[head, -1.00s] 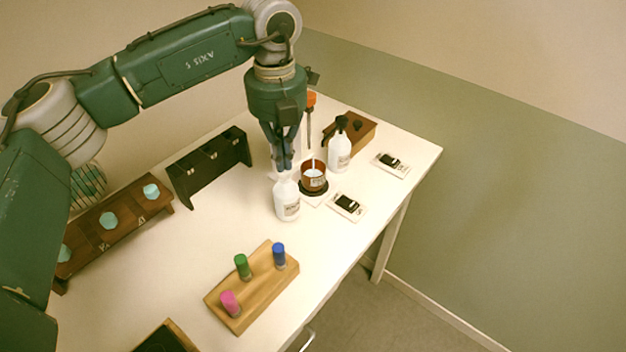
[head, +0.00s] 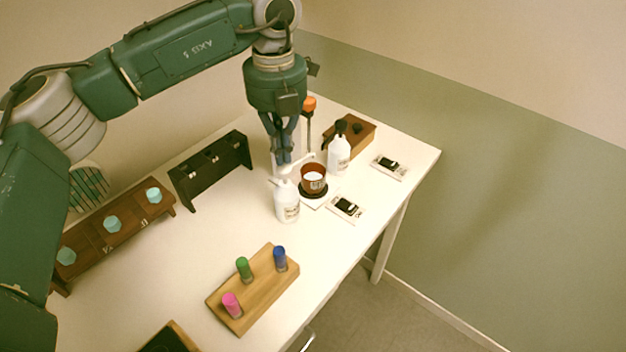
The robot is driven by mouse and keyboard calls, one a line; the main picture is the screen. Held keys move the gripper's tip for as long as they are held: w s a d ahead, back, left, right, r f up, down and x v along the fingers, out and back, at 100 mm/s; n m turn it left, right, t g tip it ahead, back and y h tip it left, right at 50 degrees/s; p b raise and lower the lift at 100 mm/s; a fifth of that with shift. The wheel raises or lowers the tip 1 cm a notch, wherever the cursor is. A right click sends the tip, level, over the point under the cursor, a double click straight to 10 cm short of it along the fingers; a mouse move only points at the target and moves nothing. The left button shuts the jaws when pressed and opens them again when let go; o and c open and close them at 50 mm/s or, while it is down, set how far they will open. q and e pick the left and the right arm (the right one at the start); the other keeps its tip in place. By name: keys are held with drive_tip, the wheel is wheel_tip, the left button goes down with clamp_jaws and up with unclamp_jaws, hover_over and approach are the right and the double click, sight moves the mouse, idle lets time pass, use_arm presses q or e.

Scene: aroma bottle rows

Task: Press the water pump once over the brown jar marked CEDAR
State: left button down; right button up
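A white pump bottle (head: 287,207) with a printed label stands upright near the table's middle. My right gripper is not in view.
Another white bottle with a black pump (head: 339,155) stands behind the jar, near a wooden box (head: 356,135). An orange-topped tool (head: 309,106) stands nearby. Small devices (head: 346,207) lie right. A dark rack (head: 211,170) and a wooden block with coloured vials (head: 252,290) stand left and in front.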

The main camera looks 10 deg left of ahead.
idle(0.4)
use_arm(q)
wheel_tip(320, 180, up, 6)
drive_tip(key=p, duration=0.3)
idle(0.3)
idle(0.4)
